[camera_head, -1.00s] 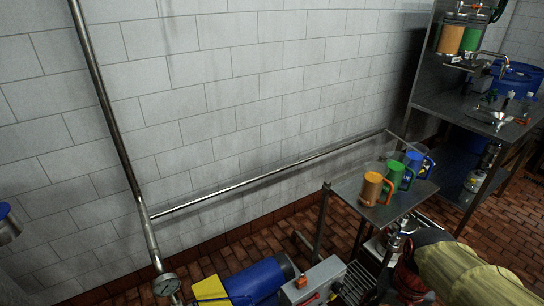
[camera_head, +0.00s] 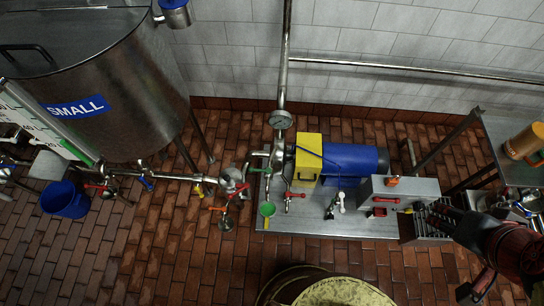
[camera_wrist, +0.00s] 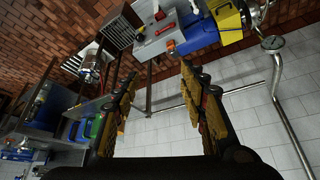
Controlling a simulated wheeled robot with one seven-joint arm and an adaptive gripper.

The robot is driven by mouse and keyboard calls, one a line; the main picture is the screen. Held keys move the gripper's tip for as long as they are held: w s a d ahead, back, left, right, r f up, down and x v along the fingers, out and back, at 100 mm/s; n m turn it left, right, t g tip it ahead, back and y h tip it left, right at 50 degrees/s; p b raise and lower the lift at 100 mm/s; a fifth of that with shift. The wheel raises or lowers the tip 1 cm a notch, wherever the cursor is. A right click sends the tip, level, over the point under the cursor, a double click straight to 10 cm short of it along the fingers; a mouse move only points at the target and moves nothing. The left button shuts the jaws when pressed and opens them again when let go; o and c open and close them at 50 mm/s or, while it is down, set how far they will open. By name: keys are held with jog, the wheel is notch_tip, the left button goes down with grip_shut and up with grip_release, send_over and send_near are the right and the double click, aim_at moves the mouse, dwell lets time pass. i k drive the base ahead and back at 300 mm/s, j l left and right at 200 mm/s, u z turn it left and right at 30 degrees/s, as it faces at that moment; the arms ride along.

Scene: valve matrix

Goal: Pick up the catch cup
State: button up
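I cannot tell for sure which thing is the catch cup. An orange mug (camera_head: 522,140) stands on a metal side table at the right edge of the head view, cut off by the frame. In the wrist view a green shape (camera_wrist: 92,129) and a blue shape (camera_wrist: 72,130) show left of my gripper, partly hidden by it. My gripper (camera_wrist: 160,82) has its two fingers wide apart with nothing between them. In the head view my gripper (camera_head: 440,217) is at the lower right, by the metal grate, below and left of the orange mug.
A pump bench (camera_head: 300,222) with a blue motor (camera_head: 345,162), a grey switch box (camera_head: 402,187) and small valves fills the middle. A steel tank (camera_head: 110,110) marked SMALL and a blue bucket (camera_head: 64,199) are at the left. A pipe with a gauge (camera_head: 280,120) rises behind the bench.

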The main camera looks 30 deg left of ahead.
aim_at(267, 210)
jog(key=u, duration=1.8)
jog(key=z, duration=2.55)
jog(key=u, duration=2.55)
jog(key=j+z, duration=0.2)
